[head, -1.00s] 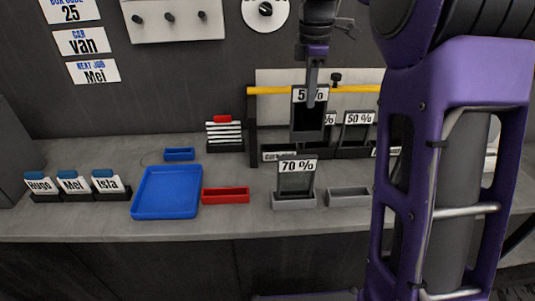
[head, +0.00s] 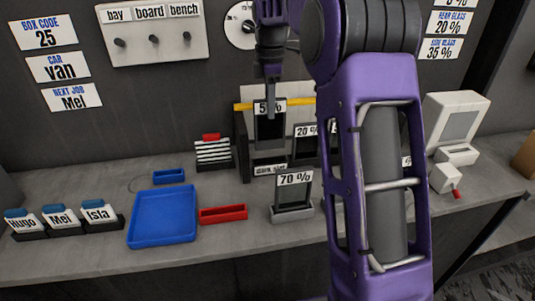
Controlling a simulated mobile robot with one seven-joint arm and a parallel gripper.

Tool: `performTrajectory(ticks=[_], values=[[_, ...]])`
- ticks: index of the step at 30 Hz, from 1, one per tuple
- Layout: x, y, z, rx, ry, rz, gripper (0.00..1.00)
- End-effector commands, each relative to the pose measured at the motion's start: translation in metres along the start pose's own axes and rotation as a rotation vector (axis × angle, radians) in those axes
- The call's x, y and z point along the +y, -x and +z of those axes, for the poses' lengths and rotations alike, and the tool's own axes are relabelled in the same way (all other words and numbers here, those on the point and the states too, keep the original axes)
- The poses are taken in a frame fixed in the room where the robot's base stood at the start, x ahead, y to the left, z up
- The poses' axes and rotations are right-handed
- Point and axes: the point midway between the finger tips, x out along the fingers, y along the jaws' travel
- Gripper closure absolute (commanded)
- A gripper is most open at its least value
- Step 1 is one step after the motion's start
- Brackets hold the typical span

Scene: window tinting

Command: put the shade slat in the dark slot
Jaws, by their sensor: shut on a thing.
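My gripper (head: 271,88) points down at the rack and is shut on the top of a dark shade slat (head: 270,131) with a "5 %" label. The slat hangs upright above the left end of the rack, over a small label plate (head: 271,170) whose print is too small to read surely. I cannot tell whether the slat's lower edge touches the slot there. A "20 %" slat (head: 305,147) stands to its right in the rack. A "70 %" slat (head: 294,190) stands in a grey holder (head: 292,214) in front. My arm hides the rack's right part.
A yellow bar (head: 242,106) runs behind the held slat. A dark post (head: 241,148) and a striped stack (head: 213,154) stand left of it. A blue tray (head: 163,240), a red tray (head: 223,214) and name cards (head: 60,220) lie further left. A white machine (head: 457,120) stands right.

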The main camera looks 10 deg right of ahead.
Motion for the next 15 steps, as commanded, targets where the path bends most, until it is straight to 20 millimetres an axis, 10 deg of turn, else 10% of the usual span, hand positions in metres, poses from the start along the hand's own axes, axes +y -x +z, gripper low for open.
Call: performTrajectory(ticks=[15], values=[[-0.001,-0.069,0.0,0.0,0.001,-0.003,1.0]])
